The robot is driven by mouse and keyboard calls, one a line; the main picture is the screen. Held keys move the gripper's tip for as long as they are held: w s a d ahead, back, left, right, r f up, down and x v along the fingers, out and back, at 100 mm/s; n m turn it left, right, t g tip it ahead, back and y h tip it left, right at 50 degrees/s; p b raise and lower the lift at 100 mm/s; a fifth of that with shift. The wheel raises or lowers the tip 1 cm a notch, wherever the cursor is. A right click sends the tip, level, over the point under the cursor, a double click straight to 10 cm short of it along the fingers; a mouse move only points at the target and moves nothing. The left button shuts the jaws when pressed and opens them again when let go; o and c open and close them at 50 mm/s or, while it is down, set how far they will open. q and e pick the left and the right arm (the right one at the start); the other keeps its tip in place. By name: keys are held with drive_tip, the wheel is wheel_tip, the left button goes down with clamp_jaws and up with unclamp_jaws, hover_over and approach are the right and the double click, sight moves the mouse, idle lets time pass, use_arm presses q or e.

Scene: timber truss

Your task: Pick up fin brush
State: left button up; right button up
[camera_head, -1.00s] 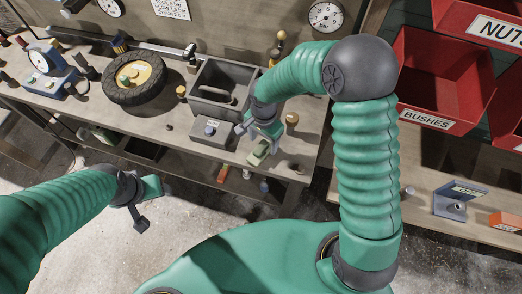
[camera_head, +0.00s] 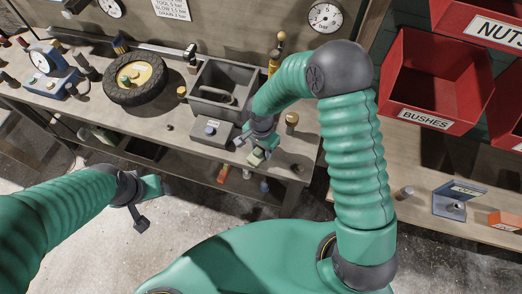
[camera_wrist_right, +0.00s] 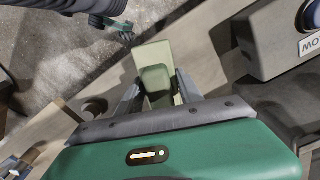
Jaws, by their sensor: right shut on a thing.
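The pale green block-like piece that I take as the fin brush (camera_head: 257,157) is at the bench's front edge in the head view. No bristles show. My right gripper (camera_head: 256,148) reaches down over it and is shut on it. In the right wrist view, the fin brush (camera_wrist_right: 154,75) sits between the two grey fingers of my right gripper (camera_wrist_right: 156,90), its far end sticking out past them. I cannot tell whether it still touches the bench. My left gripper (camera_head: 150,205) is open and empty above the floor, away from the bench.
A grey tote (camera_head: 222,92) and a grey box with a button (camera_head: 212,131) stand close left of my right gripper. A knobbed peg (camera_head: 291,120) stands to its right. A wheel (camera_head: 135,78) lies further left. Red bins (camera_head: 432,82) are at the right.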

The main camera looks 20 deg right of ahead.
sight(261, 149)
clamp_jaws()
drive_tip(key=shift+r, duration=0.15)
drive_tip(key=shift+w+r, duration=0.1)
drive_tip(key=shift+r, duration=0.25)
drive_tip(key=shift+s+a+r, duration=0.1)
drive_tip(key=shift+s+r, duration=0.15)
drive_tip(key=shift+r, duration=0.4)
drive_tip(key=shift+s+a+r, duration=0.1)
drive_tip(key=shift+s+r, duration=0.1)
drive_tip(key=shift+r, duration=0.4)
drive_tip(key=s+a+r+b, duration=0.1)
drive_tip(key=s+a, duration=0.3)
drive_tip(key=s, duration=1)
drive_tip(key=shift+s+r+b, duration=0.25)
drive_tip(key=shift+s+b, duration=0.05)
drive_tip(key=shift+b, duration=0.5)
